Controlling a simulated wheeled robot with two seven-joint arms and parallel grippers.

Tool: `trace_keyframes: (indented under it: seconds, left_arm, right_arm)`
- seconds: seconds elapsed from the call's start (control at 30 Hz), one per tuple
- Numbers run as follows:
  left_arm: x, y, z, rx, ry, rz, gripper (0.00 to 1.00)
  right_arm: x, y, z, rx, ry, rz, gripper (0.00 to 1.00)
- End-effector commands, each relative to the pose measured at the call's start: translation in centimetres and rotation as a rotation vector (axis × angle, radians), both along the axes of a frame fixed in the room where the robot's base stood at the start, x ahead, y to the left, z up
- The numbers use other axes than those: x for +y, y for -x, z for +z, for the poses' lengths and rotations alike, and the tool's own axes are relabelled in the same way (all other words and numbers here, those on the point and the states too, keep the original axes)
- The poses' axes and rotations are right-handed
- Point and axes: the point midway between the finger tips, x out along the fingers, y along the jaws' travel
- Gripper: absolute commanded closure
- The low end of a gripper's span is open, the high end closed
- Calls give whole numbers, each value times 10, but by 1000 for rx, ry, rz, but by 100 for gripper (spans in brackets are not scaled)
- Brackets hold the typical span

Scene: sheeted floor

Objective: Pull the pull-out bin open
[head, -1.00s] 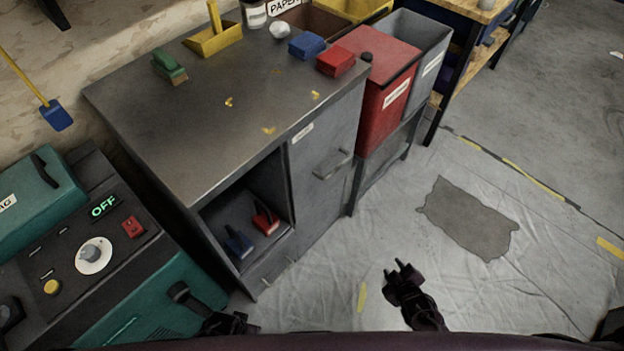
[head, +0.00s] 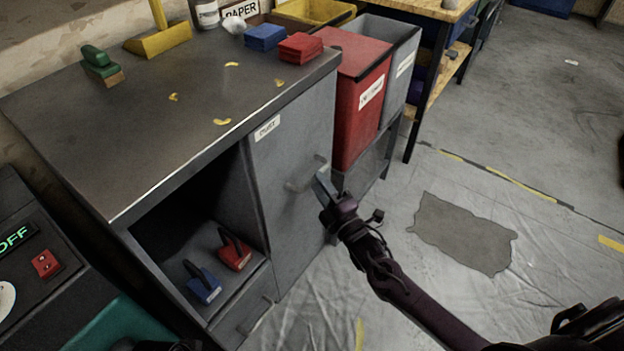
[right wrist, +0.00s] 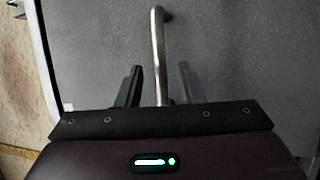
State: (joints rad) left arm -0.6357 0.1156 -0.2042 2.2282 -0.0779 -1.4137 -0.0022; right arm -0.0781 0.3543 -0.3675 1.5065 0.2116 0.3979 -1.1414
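The pull-out bin (head: 287,222) is the tall grey front panel at the right end of the grey cabinet, with a small white label near its top. It sits flush with the cabinet. Its bar handle (head: 299,187) is partly hidden by my right gripper (head: 322,182). In the right wrist view the handle (right wrist: 158,50) runs down between the two spread fingers of the right gripper (right wrist: 160,85), with gaps on both sides. Only a dark bit at the bottom edge of the head view may be my left gripper; its fingers cannot be made out.
The cabinet top (head: 150,110) holds a green brush (head: 100,65), a yellow dustpan (head: 158,40) and blue and red blocks. A red bin (head: 360,95) stands just right.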

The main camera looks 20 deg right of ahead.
Motion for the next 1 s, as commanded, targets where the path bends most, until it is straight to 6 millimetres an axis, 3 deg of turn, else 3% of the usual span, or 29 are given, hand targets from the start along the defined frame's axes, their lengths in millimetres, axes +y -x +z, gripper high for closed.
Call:
trace_keyframes:
  seconds: [0.23,0.57,0.83,1.0]
  left_arm:
    - [-5,-2,-3,-24,12,-9,100]
    - [-5,-3,-3,-28,14,-11,100]
    - [-6,-3,-3,-28,15,-10,100]
    - [-6,-3,-3,-28,15,-10,100]
  right_arm:
    - [7,-28,4,1,-2,0,66]
    - [8,-32,5,2,-1,1,66]
    - [8,-32,5,3,-2,0,100]
    - [8,-32,5,4,-1,0,100]
